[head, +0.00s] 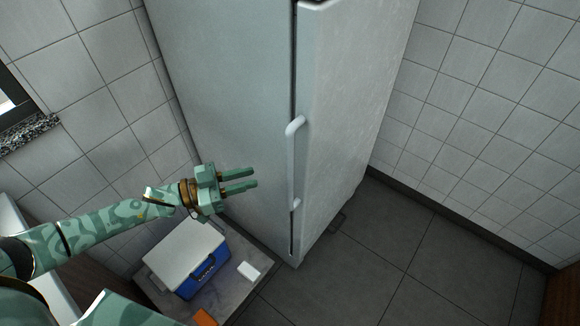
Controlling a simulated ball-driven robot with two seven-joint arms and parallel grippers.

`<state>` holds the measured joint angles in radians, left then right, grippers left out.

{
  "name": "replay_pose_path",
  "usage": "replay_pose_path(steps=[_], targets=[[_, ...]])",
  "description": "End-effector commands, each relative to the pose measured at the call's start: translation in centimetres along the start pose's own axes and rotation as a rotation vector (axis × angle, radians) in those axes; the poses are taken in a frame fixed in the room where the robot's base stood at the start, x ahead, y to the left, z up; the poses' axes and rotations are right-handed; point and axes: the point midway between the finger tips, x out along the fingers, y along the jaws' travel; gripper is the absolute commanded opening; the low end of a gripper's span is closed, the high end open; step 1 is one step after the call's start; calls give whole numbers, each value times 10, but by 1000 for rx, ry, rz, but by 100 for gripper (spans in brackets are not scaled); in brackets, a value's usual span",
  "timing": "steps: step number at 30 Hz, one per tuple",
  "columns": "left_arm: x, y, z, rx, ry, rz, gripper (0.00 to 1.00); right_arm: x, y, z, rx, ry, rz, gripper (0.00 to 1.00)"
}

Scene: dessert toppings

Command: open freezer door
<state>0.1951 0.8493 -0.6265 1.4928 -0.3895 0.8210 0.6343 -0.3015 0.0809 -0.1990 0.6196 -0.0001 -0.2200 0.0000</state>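The white freezer (222,90) stands tall in the middle of the head view, its door shut. A dark vertical seam runs beside a white bar handle (291,160). The handle is upright, with a bent upper end and a lower end near the seam. My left gripper (256,178) is left of the handle, in front of the freezer's left face. Its two green fingers point right toward the handle, parallel, with a gap between them and nothing in it. The fingertips are apart from the handle in the picture. My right gripper is not in view.
A blue cooler box (203,275) with a white lid sits below the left gripper on a grey surface. A small white block (249,271) and an orange item (205,317) lie near it. Dark floor tiles (375,255) are clear at right. Tiled walls stand on both sides.

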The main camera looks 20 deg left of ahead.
Motion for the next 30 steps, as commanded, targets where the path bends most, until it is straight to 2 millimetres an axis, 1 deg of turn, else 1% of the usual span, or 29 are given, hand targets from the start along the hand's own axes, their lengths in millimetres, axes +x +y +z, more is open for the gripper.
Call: replay_pose_path(steps=[1,6,9,13,15,18,26,27,29,30], targets=[[14,0,0,1,5,1,24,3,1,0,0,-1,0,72],[58,0,1,1,4,0,24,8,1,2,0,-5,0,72],[80,0,1,2,2,0,24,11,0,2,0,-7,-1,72],[100,0,2,0,0,-1,24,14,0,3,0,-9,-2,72],[106,0,1,2,0,-1,24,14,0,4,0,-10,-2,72],[112,0,1,2,-1,-2,24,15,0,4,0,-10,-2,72],[113,0,0,1,-1,-2,24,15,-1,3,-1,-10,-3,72],[113,0,0,1,-1,-2,18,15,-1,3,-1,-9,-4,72],[113,0,0,1,-1,-2,2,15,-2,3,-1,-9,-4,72],[113,0,0,1,-1,-2,0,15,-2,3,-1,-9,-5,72]])
